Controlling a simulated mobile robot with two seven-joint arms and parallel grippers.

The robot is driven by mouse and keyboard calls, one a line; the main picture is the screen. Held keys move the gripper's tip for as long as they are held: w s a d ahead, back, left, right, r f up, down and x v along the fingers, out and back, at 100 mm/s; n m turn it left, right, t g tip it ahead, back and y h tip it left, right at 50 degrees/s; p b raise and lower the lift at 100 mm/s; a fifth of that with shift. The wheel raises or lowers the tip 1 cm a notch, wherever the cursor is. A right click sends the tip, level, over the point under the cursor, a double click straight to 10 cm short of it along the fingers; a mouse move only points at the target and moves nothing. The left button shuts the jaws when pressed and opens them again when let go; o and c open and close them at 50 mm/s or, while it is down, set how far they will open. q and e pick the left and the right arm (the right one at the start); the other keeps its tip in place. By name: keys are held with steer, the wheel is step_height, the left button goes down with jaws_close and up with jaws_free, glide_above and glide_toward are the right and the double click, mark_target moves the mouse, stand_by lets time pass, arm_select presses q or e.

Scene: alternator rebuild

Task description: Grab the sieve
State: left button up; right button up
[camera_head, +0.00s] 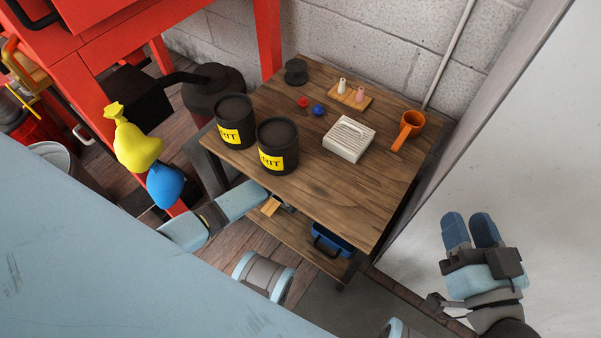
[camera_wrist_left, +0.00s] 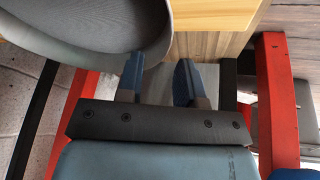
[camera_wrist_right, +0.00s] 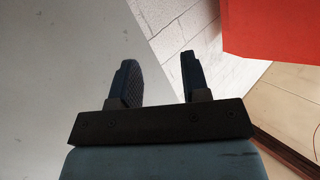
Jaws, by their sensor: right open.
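I cannot tell for certain which thing is the sieve. An orange handled cup-like thing (camera_head: 411,124) stands at the right of the table in the head view. My left gripper (camera_wrist_left: 160,82) is open, with a clear gap between its fingers; in the head view its fingers are hidden by the table's front edge. My right gripper (camera_head: 472,228) is open and empty, right of the table; it also shows in the right wrist view (camera_wrist_right: 163,80).
The wooden table (camera_head: 340,190) holds two dark labelled cans (camera_head: 277,145), a pale slatted box (camera_head: 349,139) and small items. A blue case (camera_head: 330,243) and a tan board (camera_head: 270,207) are low at its front. A pale panel (camera_head: 500,130) stands at the right.

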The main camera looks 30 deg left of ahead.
arm_select(q)
steer(key=b+x, duration=0.2)
steer(key=x, duration=0.2)
steer(key=shift+f+b, duration=0.4)
steer(key=shift+w+a+f, duration=0.15)
steer(key=shift+a+f, duration=0.05)
steer(key=shift+f, duration=0.1)
steer(key=shift+a+f, duration=0.1)
arm_select(e)
steer(key=shift+w+d+f+n, duration=0.15)
steer(key=shift+w+f+n, duration=0.1)
steer(key=shift+f+n, duration=0.25)
steer(key=shift+w+d+f+n, duration=0.1)
steer(key=shift+w+f+n, duration=0.2)
steer(key=shift+f, duration=0.3)
arm_select(q)
steer(key=shift+c, duration=0.3)
steer(key=shift+w, duration=0.1)
jaws_close()
